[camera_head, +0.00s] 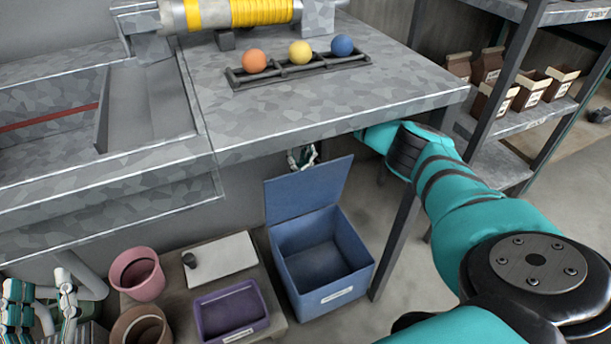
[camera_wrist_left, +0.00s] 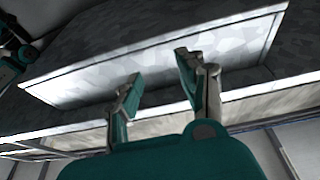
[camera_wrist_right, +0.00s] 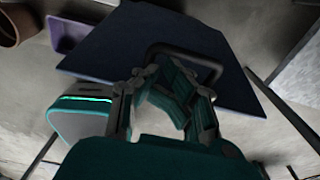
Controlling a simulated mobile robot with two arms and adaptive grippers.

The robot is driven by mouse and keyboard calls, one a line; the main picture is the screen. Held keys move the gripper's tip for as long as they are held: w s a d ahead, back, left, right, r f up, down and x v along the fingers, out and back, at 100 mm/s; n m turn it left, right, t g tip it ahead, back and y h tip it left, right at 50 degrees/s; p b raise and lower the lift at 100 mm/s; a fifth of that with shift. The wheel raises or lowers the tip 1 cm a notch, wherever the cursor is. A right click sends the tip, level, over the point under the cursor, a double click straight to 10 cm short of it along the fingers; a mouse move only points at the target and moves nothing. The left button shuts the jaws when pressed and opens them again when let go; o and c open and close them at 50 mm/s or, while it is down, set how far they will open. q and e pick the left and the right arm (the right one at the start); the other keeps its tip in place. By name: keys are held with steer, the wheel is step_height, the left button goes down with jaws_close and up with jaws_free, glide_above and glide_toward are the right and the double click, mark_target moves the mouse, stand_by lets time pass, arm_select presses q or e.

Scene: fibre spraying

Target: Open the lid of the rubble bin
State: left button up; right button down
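The rubble bin (camera_head: 320,262) is the blue box on the floor below the workbench, with a white label on its front. Its blue lid (camera_head: 308,190) stands raised at the back, and the inside shows empty. The lid fills much of the right wrist view (camera_wrist_right: 120,45), with a dark bar handle (camera_wrist_right: 190,53). My left gripper (camera_head: 42,303) is open and empty at the lower left, away from the bin.
The workbench (camera_head: 330,105) overhangs the bin and carries a rack with three balls. A purple tray (camera_head: 230,310) and pots (camera_head: 137,272) stand left of the bin. A table leg (camera_head: 398,240) is close to its right. Shelves (camera_head: 515,120) stand further right.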

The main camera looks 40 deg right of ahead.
steer(key=w, duration=0.2)
steer(key=w+b, duration=0.1)
steer(key=shift+d, duration=0.25)
arm_select(q)
steer(key=s+r+t+h, duration=0.1)
steer(key=s+r+t, duration=0.2)
steer(key=r+t, duration=0.1)
steer(key=shift+r+h, duration=0.3)
steer(key=shift+r, duration=0.6)
arm_select(e)
steer(key=shift+w+d+r, duration=0.1)
steer(key=shift+w+d, duration=0.05)
steer(key=shift+w, duration=0.1)
steer(key=shift+s, duration=0.15)
